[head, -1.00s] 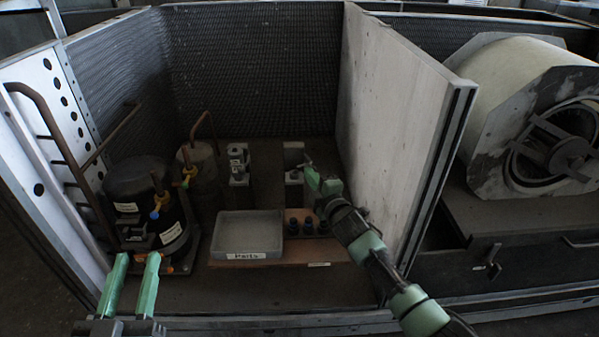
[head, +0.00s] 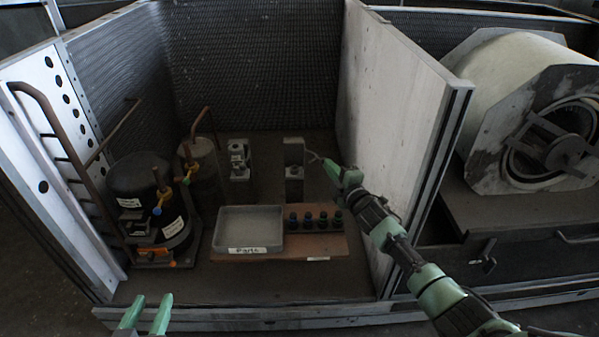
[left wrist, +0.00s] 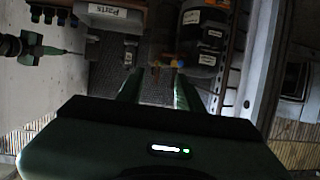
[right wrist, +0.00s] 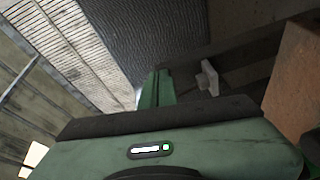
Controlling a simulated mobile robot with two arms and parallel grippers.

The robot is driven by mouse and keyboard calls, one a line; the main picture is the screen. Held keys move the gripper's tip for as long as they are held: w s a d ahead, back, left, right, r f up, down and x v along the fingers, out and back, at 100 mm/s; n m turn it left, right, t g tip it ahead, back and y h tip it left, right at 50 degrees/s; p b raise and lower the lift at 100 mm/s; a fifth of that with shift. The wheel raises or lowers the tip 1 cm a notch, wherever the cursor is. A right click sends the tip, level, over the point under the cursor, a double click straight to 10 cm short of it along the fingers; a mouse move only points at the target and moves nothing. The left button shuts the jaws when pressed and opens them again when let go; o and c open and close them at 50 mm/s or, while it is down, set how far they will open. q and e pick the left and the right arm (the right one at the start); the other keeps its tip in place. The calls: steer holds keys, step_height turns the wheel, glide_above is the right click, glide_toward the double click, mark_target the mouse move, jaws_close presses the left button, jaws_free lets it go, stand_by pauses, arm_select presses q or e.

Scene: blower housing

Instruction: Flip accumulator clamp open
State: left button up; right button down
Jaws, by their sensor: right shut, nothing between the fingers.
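A grey accumulator cylinder (head: 204,165) stands behind the black compressor (head: 140,182) at the left of the housing. Two small metal fixtures stand on the floor: a grey clamp-like one (head: 239,158) and an upright light plate (head: 294,155) to its right. I cannot tell which part is the accumulator clamp. My right gripper (head: 313,157) is shut and empty, just right of the upright plate, apparently apart from it. In the right wrist view the shut fingers (right wrist: 158,85) are near a small pale plate (right wrist: 208,77). My left gripper (head: 146,312) is open and empty at the front edge.
A grey parts tray (head: 250,248) and a brown board (head: 330,248) with several dark caps (head: 308,220) lie in front. Copper pipes (head: 50,125) run at the left.

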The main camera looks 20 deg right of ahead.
stand_by(0.4)
